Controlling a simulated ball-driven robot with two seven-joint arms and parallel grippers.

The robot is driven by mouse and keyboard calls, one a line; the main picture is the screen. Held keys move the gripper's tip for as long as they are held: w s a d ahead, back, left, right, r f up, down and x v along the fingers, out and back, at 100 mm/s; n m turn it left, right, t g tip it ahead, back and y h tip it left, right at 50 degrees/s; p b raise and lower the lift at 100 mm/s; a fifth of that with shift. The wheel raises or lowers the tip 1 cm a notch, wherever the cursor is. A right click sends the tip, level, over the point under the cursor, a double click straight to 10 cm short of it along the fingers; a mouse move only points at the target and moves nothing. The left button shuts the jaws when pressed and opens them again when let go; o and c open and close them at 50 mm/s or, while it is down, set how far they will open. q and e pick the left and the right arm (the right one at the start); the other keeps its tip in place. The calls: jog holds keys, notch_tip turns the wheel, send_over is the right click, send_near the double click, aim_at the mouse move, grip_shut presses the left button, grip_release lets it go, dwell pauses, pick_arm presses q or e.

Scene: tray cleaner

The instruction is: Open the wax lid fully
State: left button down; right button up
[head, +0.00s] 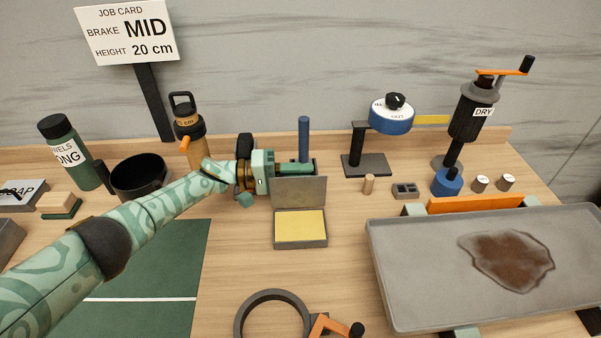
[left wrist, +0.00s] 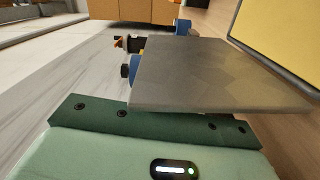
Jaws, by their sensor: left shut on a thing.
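The wax box (head: 315,242) lies on the bench, a shallow grey case with a pale yellow wax block (head: 299,226) inside. Its grey wax lid (head: 300,193) stands roughly upright at the back edge of the box, so the wax is uncovered. My left gripper (head: 297,169) reaches in from the left at the lid's upper edge and is shut on the lid; its fingertips are partly hidden behind it. In the left wrist view the lid (left wrist: 210,80) fills the space in front of the green gripper, with the yellow wax (left wrist: 285,35) at the upper right. My right gripper is not in view.
A blue post (head: 304,140) stands just behind the lid. An amber bottle (head: 190,135) and dark mug (head: 140,176) are left of it. A black stand with a blue dial (head: 390,120) is at right. The stained tray (head: 410,300) fills the right front. A grey ring (head: 245,315) lies in front.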

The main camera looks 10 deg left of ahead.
pick_arm(q)
jog(key=shift+w+a+f, duration=0.1)
jog(key=shift+f, duration=0.1)
dwell(0.3)
jog(key=c, duration=1.5)
grip_release()
jog(key=shift+r, duration=0.15)
